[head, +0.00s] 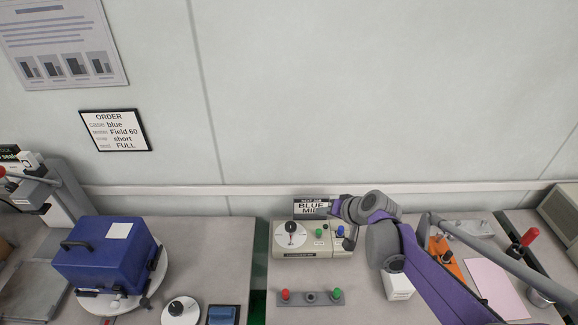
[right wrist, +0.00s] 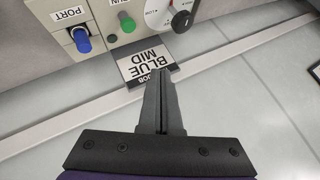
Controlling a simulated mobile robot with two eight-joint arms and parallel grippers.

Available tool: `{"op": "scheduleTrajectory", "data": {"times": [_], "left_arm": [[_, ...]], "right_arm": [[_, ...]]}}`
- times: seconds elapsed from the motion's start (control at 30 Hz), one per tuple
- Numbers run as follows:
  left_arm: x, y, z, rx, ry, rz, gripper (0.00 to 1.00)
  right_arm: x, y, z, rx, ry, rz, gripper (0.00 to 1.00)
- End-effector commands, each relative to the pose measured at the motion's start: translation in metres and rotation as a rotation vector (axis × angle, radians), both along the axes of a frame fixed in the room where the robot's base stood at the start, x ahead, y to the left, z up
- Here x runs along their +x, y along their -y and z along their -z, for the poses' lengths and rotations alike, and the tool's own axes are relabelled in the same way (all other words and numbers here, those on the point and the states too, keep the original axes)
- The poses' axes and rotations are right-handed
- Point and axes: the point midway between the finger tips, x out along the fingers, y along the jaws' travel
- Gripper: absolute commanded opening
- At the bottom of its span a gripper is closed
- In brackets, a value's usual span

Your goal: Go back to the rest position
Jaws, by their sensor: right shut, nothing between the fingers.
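My right arm comes in from the lower right in the head view. Its gripper (head: 338,211) is beside the black-and-white "BLUE MID" sign, above the back of the beige tester (head: 290,251). In the right wrist view the gripper's fingers (right wrist: 160,78) are together with nothing between them. They overlap the sign (right wrist: 142,66) in the picture; I cannot tell whether they touch it. The tester's dial, green button and blue PORT plug also show in that view. My left gripper is out of view.
A blue case (head: 105,262) sits on a round white turntable at the left. A grey strip (head: 325,298) with red and green knobs lies in front of the tester. The wall is close behind.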

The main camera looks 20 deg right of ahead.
Motion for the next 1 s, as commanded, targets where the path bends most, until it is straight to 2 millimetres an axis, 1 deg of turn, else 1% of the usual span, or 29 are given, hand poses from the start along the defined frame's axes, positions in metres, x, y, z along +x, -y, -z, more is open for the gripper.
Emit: {"op": "scheduleTrajectory", "data": {"times": [0.1,0.17,0.27,0.37,0.4,0.47,0.5,0.57,0.6,0.7,0.8,0.9,0.93,1.0], "left_arm": [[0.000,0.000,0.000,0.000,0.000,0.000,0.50],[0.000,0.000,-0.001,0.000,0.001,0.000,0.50],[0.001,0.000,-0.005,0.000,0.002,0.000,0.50],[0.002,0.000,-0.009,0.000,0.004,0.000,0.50],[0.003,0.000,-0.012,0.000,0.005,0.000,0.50],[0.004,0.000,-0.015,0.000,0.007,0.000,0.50],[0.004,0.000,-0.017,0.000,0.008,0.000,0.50],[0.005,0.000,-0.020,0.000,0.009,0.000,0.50],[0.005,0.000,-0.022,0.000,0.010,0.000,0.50],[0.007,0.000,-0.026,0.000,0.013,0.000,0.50],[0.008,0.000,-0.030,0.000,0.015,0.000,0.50],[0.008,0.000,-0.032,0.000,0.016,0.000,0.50],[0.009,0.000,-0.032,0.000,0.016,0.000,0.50],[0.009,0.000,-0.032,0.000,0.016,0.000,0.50]], "right_arm": [[-0.002,-0.002,-0.001,-0.003,-0.002,-0.002,0.00],[-0.008,-0.006,-0.003,-0.013,-0.009,-0.011,0.00],[-0.029,-0.021,-0.009,-0.046,-0.033,-0.039,0.00],[-0.065,-0.042,-0.015,-0.108,-0.070,-0.083,0.00],[-0.081,-0.049,-0.017,-0.137,-0.087,-0.103,0.00],[-0.107,-0.059,-0.018,-0.184,-0.112,-0.132,0.00],[-0.124,-0.064,-0.019,-0.215,-0.126,-0.149,0.00],[-0.149,-0.070,-0.018,-0.263,-0.146,-0.175,0.00],[-0.165,-0.073,-0.017,-0.295,-0.159,-0.189,0.00],[-0.201,-0.077,-0.012,-0.372,-0.185,-0.226,0.00],[-0.229,-0.077,-0.006,-0.434,-0.201,-0.251,0.00],[-0.246,-0.075,-0.001,-0.479,-0.211,-0.267,0.00],[-0.250,-0.075,0.000,-0.489,-0.214,-0.270,0.00],[-0.251,-0.075,0.000,-0.492,-0.214,-0.271,0.00]]}}
